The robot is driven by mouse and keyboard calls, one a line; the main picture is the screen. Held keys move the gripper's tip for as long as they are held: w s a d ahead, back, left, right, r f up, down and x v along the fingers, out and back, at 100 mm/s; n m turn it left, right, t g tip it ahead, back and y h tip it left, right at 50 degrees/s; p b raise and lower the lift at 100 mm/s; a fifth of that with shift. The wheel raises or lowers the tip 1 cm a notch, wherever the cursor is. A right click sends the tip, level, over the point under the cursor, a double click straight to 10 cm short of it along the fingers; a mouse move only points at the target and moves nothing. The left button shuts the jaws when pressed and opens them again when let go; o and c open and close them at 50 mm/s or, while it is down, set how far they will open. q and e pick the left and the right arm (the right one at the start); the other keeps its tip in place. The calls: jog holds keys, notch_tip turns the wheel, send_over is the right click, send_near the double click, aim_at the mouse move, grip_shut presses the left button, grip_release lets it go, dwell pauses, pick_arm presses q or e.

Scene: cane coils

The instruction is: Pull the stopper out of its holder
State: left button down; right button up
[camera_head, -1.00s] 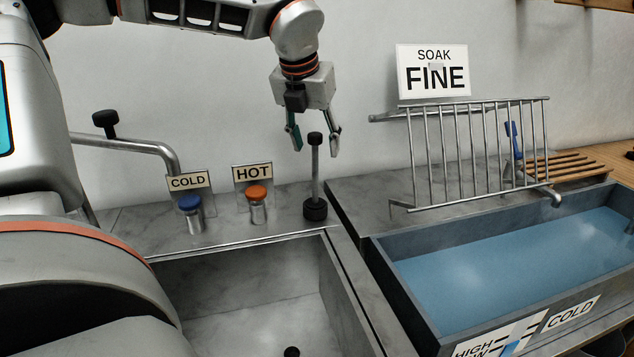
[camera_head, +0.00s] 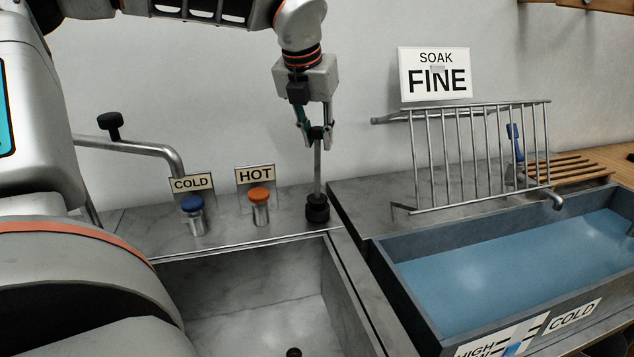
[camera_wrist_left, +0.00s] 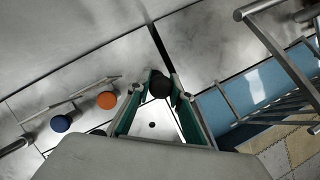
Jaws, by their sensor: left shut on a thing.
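The stopper is a thin grey rod (camera_head: 317,170) with a black knob (camera_head: 317,132) on top. It stands upright, its lower end at a black round holder (camera_head: 317,208) on the grey counter behind the sink basin. My left gripper (camera_head: 317,143) comes down from above and is shut on the knob. In the left wrist view the black knob (camera_wrist_left: 160,87) sits between the green-lined fingers, which hide part of what lies below. Whether the rod's foot is still inside the holder cannot be told. My right gripper is not in view.
Left of the holder stand a hot tap (camera_head: 260,207) with an orange top and a cold tap (camera_head: 193,213) with a blue top. To the right are a metal rack (camera_head: 470,155) and a water-filled trough (camera_head: 408,285). The sink basin (camera_head: 250,300) lies in front.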

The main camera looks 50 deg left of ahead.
pick_arm(q)
jog(key=shift+r, duration=1.4)
jog(key=shift+r+p, duration=0.45)
jog(key=shift+r, duration=1.05)
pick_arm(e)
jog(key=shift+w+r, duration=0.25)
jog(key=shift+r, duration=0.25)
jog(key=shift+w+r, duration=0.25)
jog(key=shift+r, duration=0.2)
pick_arm(q)
jog(key=shift+f, duration=0.1)
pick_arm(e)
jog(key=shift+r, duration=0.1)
